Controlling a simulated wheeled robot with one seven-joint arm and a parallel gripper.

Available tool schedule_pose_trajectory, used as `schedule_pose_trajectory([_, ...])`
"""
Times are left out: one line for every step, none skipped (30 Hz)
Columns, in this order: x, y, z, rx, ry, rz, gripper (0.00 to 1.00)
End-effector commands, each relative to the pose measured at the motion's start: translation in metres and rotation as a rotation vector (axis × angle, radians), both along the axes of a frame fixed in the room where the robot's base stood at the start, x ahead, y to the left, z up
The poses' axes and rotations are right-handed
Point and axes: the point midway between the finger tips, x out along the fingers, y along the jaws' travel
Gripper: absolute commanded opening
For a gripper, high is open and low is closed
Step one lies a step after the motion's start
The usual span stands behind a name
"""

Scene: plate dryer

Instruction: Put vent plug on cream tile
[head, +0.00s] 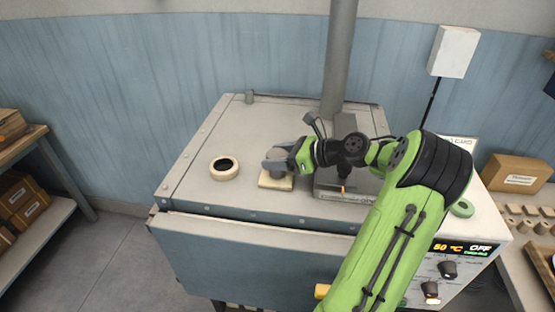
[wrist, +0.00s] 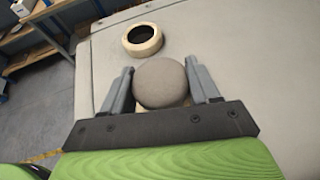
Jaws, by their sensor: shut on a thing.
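The vent plug (wrist: 160,82) is a round grey-brown knob between the two grey fingers of my gripper (wrist: 161,90) in the wrist view. My gripper (head: 276,168) is shut on it. In the head view the plug (head: 278,173) is partly hidden by the fingers and sits directly over the cream tile (head: 265,183), a small pale square on the dryer's top. I cannot tell for sure whether the plug's underside touches the tile. In the wrist view the tile is almost wholly hidden below the plug and gripper.
A cream ring with a dark hole (head: 224,168) lies left of the tile on the grey dryer top (head: 215,130); it also shows in the wrist view (wrist: 143,40). A grey vertical pipe (head: 339,65) rises behind. The control panel (head: 452,268) is at front right. The top's left side is clear.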

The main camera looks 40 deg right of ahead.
Motion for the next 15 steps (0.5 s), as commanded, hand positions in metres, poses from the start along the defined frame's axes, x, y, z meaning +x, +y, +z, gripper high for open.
schedule_pose_trajectory([0.0002, 0.0001, 0.0015, -0.001, 0.0, 0.0, 0.25])
schedule_pose_trajectory([0.0002, 0.0001, 0.0019, -0.001, 0.0, 0.0, 0.25])
schedule_pose_trajectory([0.0002, 0.0001, 0.0021, -0.001, 0.0, 0.0, 0.25])
schedule_pose_trajectory([0.0002, 0.0001, 0.0021, -0.001, 0.0, 0.0, 0.25])
schedule_pose_trajectory([0.0002, 0.0001, 0.0018, -0.001, 0.0, 0.0, 0.25])
schedule_pose_trajectory([0.0002, 0.0002, 0.0009, -0.001, 0.0, 0.001, 0.25])
schedule_pose_trajectory([0.0002, 0.0003, 0.0, -0.001, 0.0, 0.001, 0.25])
schedule_pose_trajectory([0.0002, 0.0002, 0.0, -0.001, 0.001, 0.0, 0.65])
schedule_pose_trajectory([0.0001, 0.0001, 0.0001, -0.001, 0.001, 0.0, 0.71])
schedule_pose_trajectory([0.0001, 0.0001, 0.0001, -0.001, 0.001, 0.0, 0.76])
schedule_pose_trajectory([0.0001, 0.0001, 0.0001, -0.001, 0.001, 0.0, 0.8])
schedule_pose_trajectory([0.0001, 0.0001, 0.0001, -0.001, 0.001, 0.0, 0.86])
schedule_pose_trajectory([0.0001, 0.0001, 0.0001, -0.001, 0.001, 0.0, 0.86])
schedule_pose_trajectory([0.0001, 0.0001, 0.0001, -0.001, 0.001, 0.0, 0.86])
schedule_pose_trajectory([0.0001, 0.0001, 0.0001, -0.001, 0.001, 0.0, 0.86])
